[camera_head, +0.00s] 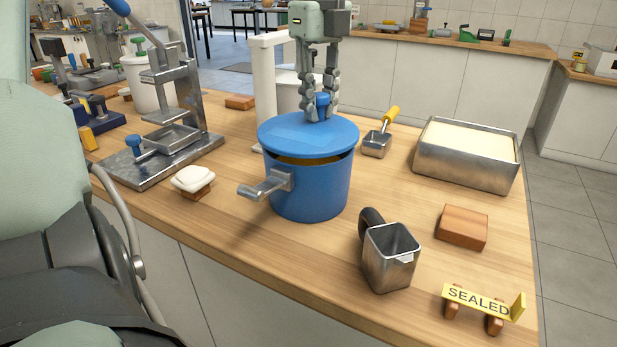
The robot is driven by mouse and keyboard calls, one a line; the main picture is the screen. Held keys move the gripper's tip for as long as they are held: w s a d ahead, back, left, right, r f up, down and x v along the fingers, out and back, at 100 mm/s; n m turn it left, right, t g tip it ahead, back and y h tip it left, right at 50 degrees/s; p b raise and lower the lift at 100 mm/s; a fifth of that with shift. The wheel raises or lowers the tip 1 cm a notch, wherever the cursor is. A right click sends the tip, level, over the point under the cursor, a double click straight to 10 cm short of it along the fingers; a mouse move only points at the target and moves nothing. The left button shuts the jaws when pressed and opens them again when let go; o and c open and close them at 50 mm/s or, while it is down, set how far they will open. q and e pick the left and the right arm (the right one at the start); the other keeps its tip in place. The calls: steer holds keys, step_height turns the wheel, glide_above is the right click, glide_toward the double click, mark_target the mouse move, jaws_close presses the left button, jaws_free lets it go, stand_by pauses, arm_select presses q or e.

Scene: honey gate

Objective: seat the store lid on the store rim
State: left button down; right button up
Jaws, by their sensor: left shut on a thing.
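The store is a blue pot (310,190) with a grey metal gate spout (266,186) on its left front side. The blue round store lid (300,136) is over the pot's mouth. It is off-centre toward the left, and a dark gap with a strip of yellow shows beneath its front and right edge. I cannot tell whether its back edge touches the rim. My left gripper (321,102) points down from above, shut on the lid's blue knob. The far part of the store rim is hidden under the lid. My right gripper is not in view.
A metal jug (390,262), a wooden block (462,228) and a yellow SEALED sign (480,302) stand at the right front. A pale-filled metal tray (464,166) and a yellow-handled scoop (378,140) lie behind. A metal press (165,130) stands left. The table's front edge is close to the pot.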

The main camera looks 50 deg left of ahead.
arm_select(q)
steer(key=shift+f+b, duration=0.85)
steer(key=shift+f, duration=0.1)
stand_by(1.6)
stand_by(0.4)
steer(key=c, duration=1.5)
jaws_free()
steer(key=shift+o, duration=0.2)
steer(key=shift+r, duration=0.2)
steer(key=shift+r+p, duration=1.2)
steer(key=shift+r, duration=0.3)
steer(key=shift+r, duration=0.1)
steer(key=o, duration=0.6)
